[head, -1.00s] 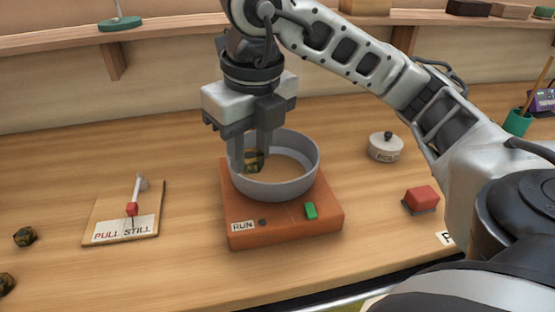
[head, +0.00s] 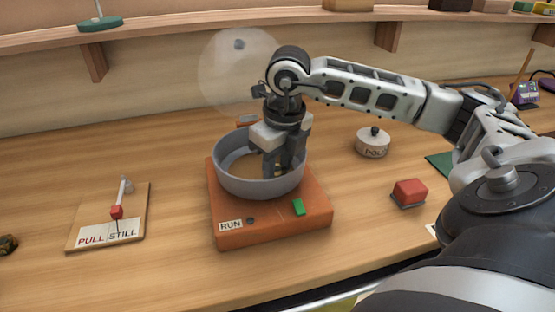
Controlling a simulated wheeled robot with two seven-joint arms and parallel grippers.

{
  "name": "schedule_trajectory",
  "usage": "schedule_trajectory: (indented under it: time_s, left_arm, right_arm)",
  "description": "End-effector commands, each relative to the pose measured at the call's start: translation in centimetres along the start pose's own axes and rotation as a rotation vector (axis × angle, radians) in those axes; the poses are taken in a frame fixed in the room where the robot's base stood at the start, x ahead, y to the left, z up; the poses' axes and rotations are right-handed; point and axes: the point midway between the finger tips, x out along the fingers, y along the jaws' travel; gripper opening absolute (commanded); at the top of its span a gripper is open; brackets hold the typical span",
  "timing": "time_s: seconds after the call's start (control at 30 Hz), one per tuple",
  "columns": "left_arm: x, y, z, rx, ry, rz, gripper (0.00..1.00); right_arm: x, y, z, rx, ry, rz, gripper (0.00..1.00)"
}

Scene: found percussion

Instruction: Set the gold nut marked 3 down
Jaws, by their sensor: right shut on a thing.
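My right gripper (head: 283,172) points down into the grey round bowl (head: 232,184), at its right side. Its jaws are shut on the gold nut, which showed dark gold between the fingers a second ago. The nut is now hidden by the fingers, so I cannot read its mark or tell whether it touches the bowl's floor. The bowl sits on an orange base (head: 270,226) with a RUN label and a green button (head: 298,207). My left gripper is not in view.
Left stands a PULL STILL board (head: 85,235) with a red-tipped lever (head: 117,211). A dark gold nut (head: 8,244) lies at the left edge. A clear disc (head: 222,82) rises behind the bowl.

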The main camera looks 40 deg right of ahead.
Motion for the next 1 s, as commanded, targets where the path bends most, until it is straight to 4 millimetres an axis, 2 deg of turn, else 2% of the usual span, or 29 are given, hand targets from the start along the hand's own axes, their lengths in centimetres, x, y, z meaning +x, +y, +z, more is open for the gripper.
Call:
schedule_trajectory:
  time_s: [0.4,0.43,0.5,0.8,0.93,1.0]
  left_arm:
    - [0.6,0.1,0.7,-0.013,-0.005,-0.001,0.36]
    - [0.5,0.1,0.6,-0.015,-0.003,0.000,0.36]
    - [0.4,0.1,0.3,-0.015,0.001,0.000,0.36]
    - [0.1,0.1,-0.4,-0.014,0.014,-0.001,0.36]
    - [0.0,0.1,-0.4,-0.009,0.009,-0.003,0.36]
    - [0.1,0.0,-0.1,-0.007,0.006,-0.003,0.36]
  right_arm:
    - [0.7,0.0,-0.1,0.001,-0.002,0.000,0.06]
    - [0.7,0.0,-0.1,0.001,-0.001,0.000,0.34]
    - [0.6,0.0,-0.1,0.001,-0.001,0.000,0.54]
    - [0.4,0.0,0.0,0.001,-0.001,0.000,0.54]
    - [-0.5,0.0,0.1,0.001,-0.004,0.001,0.54]
    - [-1.6,0.0,0.1,0.001,-0.007,0.000,0.54]
